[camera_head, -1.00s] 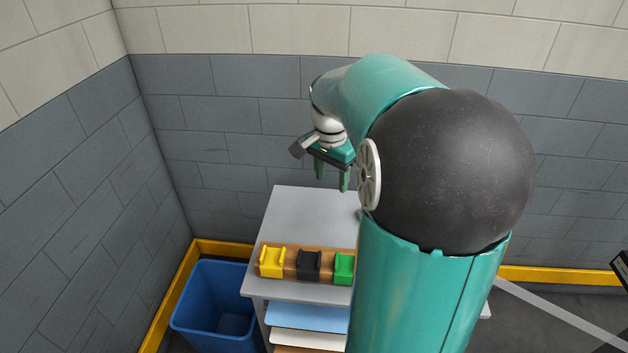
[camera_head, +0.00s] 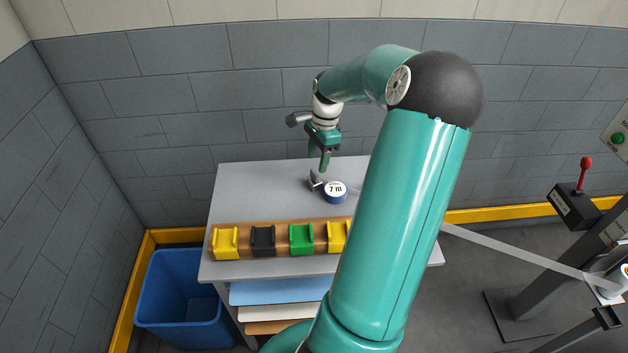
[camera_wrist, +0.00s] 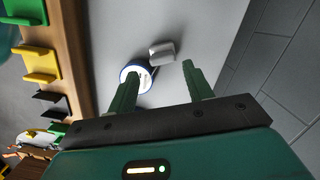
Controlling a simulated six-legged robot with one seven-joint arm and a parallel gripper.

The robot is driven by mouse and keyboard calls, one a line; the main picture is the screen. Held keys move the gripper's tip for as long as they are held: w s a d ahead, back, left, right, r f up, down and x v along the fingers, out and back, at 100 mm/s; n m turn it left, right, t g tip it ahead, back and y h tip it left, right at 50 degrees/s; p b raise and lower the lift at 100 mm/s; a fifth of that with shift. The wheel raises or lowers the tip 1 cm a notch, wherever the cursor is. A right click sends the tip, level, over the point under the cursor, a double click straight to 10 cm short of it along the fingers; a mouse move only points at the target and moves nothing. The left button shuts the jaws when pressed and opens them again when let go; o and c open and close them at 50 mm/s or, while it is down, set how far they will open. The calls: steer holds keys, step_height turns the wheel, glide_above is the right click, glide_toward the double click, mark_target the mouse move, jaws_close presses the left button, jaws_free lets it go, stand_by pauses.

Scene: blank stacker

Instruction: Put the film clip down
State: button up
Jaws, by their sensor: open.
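A small silver-grey piece (camera_head: 315,181), which looks like the film clip, lies on the grey tabletop (camera_head: 262,185) beside a round blue-rimmed object (camera_head: 335,191) marked "7 m". My gripper (camera_head: 325,166) points down just above it, with fingers apart. In the wrist view the silver-grey piece (camera_wrist: 162,52) sits just beyond and between the fingertips (camera_wrist: 161,68). I cannot tell whether a finger touches it. One finger partly covers the round object (camera_wrist: 136,74).
A wooden strip with yellow (camera_head: 226,242), black (camera_head: 263,241) and green (camera_head: 301,239) holders runs along the table's front. A blue bin (camera_head: 185,300) stands at the left. A red-knobbed lever box (camera_head: 575,205) is at the right. A wall is behind. The table's back left is clear.

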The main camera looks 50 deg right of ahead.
mark_target(315, 172)
steer(key=shift+w+a+f, duration=0.15)
steer(key=shift+f, duration=1.4)
steer(key=shift+w+a+f, duration=0.1)
steer(key=shift+w+f, duration=0.05)
steer(key=shift+f, duration=1.4)
steer(key=c, duration=0.9)
